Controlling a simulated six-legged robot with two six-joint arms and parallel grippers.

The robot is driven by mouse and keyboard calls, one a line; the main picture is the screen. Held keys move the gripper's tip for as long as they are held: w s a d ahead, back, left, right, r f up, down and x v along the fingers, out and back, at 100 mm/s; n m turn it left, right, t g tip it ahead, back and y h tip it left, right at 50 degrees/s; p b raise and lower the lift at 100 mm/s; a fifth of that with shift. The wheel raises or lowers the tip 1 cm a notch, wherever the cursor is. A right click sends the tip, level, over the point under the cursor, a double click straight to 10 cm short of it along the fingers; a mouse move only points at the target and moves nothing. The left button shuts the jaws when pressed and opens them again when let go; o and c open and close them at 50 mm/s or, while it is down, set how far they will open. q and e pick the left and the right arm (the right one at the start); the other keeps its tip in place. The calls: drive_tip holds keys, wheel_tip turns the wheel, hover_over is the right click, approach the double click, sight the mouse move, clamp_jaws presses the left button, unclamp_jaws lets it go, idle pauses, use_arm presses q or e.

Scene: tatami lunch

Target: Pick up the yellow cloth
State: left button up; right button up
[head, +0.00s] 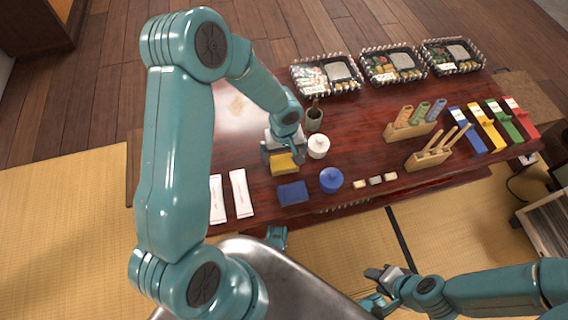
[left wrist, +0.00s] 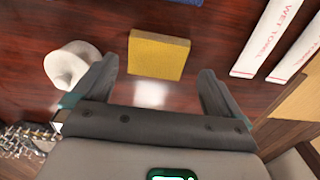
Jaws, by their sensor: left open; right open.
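The yellow cloth (head: 284,164) is a small folded square lying on the dark red wooden table. In the left wrist view the yellow cloth (left wrist: 158,55) lies just beyond and between my fingertips, apart from both. My left gripper (head: 282,152) is open above the cloth and hides part of its far side in the head view; its two fingers also show in the left wrist view (left wrist: 157,80). My right gripper (head: 376,290) is off to the lower right, away from the table, and holds nothing that I can see.
A white lidded pot (head: 318,147) stands close to the right of my left gripper. A blue cloth (head: 293,193) and a blue pot (head: 331,180) are nearer the front edge. Wet towel packets (head: 241,194) lie to the left. Bento boxes (head: 393,65) line the back.

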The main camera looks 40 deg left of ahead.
use_arm(q)
wheel_tip(320, 180, down, 5)
drive_tip(key=shift+w+r+b, duration=0.1)
drive_tip(key=shift+r+b, duration=0.1)
drive_tip(key=shift+b, duration=0.65)
drive_tip(key=shift+r, duration=0.1)
drive_tip(key=shift+c, duration=0.7)
drive_tip(key=c, duration=0.6)
wheel_tip(320, 180, up, 20)
drive_tip(key=p, duration=0.7)
drive_tip(key=shift+p, duration=0.35)
